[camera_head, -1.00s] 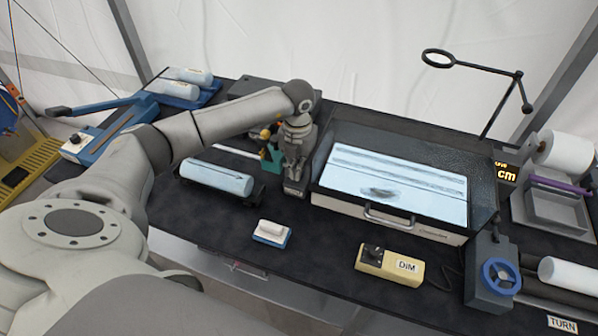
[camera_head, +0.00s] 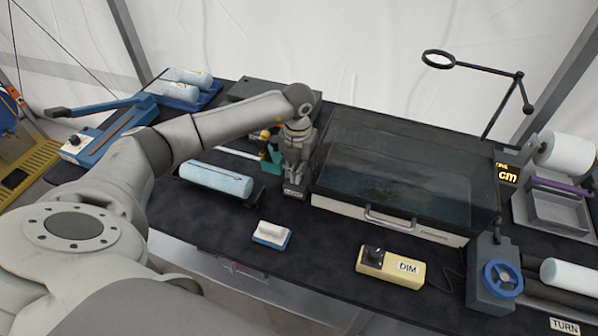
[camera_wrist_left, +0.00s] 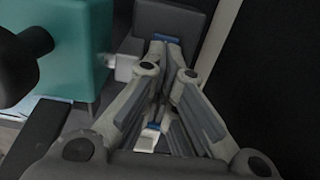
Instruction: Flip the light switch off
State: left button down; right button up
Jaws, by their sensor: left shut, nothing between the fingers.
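The small dark grey box of the light switch (camera_head: 295,191) stands at the left front corner of the light box (camera_head: 400,222). It also seems to show as a dark grey block in the left wrist view (camera_wrist_left: 170,18). My left gripper (camera_head: 294,178) points down right over it, shut and empty; its fingers (camera_wrist_left: 165,50) hide most of the switch. I cannot tell whether they touch it, and the lever's position is hidden. The light box's panel is dark. My right gripper is not in view.
A teal block (camera_head: 271,162) stands close left of my left gripper, also in the wrist view (camera_wrist_left: 72,45). A pale blue roll (camera_head: 216,180) lies further left. A white and blue block (camera_head: 271,235) and a yellow DIM box (camera_head: 390,267) are in front. Bare table lies between them.

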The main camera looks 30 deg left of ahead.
pick_arm(q)
jog(key=shift+w+r+p, duration=0.1)
jog(key=shift+r+p, duration=0.35)
jog(key=shift+r, duration=0.4)
jog(key=shift+r+p, duration=1.5)
jog(key=shift+r, duration=1)
jog(key=shift+f, duration=0.1)
